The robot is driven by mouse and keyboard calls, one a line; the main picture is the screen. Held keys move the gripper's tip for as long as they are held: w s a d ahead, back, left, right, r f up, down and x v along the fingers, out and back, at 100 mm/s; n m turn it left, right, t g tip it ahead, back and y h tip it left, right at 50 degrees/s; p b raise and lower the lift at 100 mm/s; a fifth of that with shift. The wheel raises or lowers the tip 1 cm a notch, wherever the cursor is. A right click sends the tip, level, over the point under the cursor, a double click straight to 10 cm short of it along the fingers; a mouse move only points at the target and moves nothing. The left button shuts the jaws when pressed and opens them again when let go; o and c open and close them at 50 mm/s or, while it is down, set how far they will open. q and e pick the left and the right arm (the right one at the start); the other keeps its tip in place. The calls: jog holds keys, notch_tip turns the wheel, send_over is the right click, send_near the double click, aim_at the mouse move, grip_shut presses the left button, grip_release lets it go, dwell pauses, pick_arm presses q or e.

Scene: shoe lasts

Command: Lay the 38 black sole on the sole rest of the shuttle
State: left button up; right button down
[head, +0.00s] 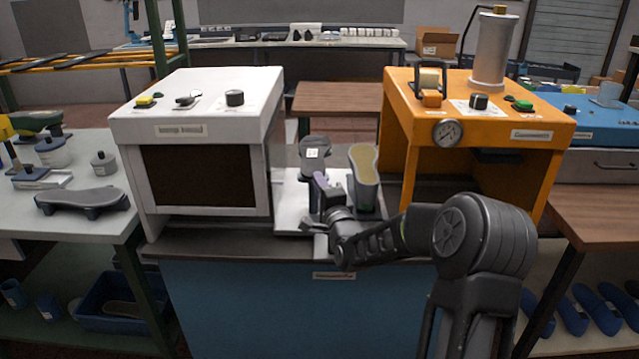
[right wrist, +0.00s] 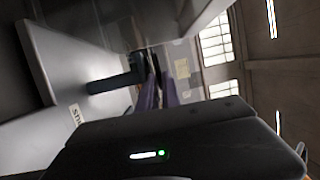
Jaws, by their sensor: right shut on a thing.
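The shuttle (head: 291,213) is a pale plate between the white and orange machines. On its right side stands a sole-shaped piece (head: 364,165) with a tan face and grey rim. To its left is a dark grey piece with a white label (head: 316,143), which I take to be the black sole; its size cannot be read. My right gripper (head: 321,186) is shut on it at its near end, over the shuttle. The gripper hides its lower part, so I cannot tell whether it touches the rest. In the right wrist view, the purple-sided fingers (right wrist: 163,88) show near a pale label (right wrist: 182,68). My left gripper is out of view.
The white machine (head: 205,125) stands close on the left and the orange machine (head: 480,120) on the right. A dark sole-like piece on feet (head: 82,200) lies on the left table.

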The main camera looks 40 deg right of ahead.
jog(key=shift+b, duration=1)
dwell(0.8)
dwell(0.4)
jog(key=c, duration=0.9)
grip_release()
jog(key=shift+r, duration=0.15)
notch_tip(320, 180, up, 7)
jog(key=p, duration=0.2)
jog(key=shift+f, duration=0.2)
dwell(0.5)
